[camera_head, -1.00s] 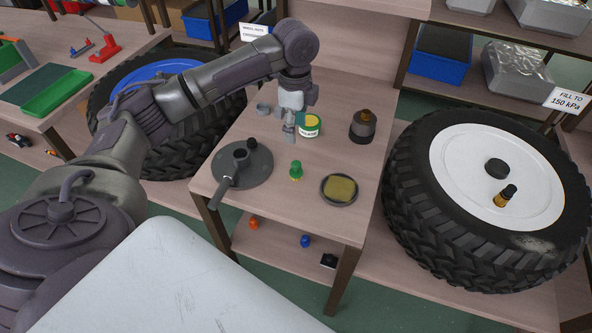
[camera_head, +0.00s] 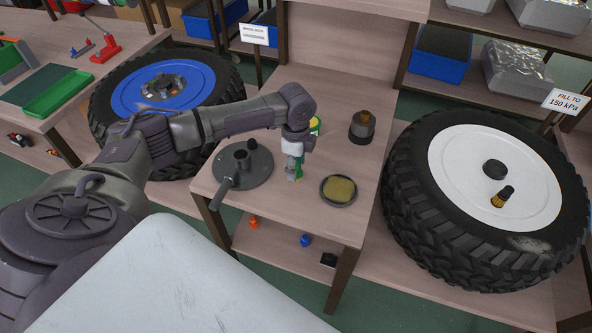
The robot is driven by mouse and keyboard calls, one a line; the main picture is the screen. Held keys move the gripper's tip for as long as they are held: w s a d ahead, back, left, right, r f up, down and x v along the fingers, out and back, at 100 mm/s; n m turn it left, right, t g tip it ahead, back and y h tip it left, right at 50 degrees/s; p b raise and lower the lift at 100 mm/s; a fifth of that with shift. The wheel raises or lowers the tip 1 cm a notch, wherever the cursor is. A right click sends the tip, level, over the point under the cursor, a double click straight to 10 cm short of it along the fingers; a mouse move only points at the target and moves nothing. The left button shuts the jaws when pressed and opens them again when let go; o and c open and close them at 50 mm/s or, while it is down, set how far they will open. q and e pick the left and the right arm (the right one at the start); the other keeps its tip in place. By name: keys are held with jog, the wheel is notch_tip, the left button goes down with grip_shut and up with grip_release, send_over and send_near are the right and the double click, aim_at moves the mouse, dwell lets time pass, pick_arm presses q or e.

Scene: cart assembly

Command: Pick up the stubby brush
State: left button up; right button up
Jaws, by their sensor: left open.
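A small green upright piece (camera_head: 299,172) with a knobbed top stands on the small wooden table; it may be the stubby brush, but it is too small to be sure. My left gripper (camera_head: 295,174) is open and lowered over it, pointing down. The fingers hide most of the piece, and I cannot tell whether they touch it. A dark-topped, amber-bottomed piece (camera_head: 502,196) lies on the white wheel hub at the right. My right gripper is not in view.
On the small table (camera_head: 285,210) are a round dark plate with a handle (camera_head: 250,168), a dish with a yellow pad (camera_head: 339,190), a dark jar (camera_head: 362,127) and a green-labelled tin (camera_head: 315,125), partly hidden by my arm. Large tyres flank the table.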

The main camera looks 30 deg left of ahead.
pick_arm(q)
grip_shut()
jog(key=shift+r, duration=0.1)
dwell(0.3)
jog(key=shift+r, duration=0.55)
notch_tip(320, 180, up, 2)
jog(key=shift+w+r+b, duration=0.1)
jog(key=shift+r+b, duration=0.15)
jog(key=shift+b, duration=0.1)
jog(key=d+r+b, duration=0.1)
jog(key=d+r, duration=0.6)
jog(key=d, duration=0.4)
jog(key=shift+d+r, duration=0.15)
jog(key=shift+d, duration=0.2)
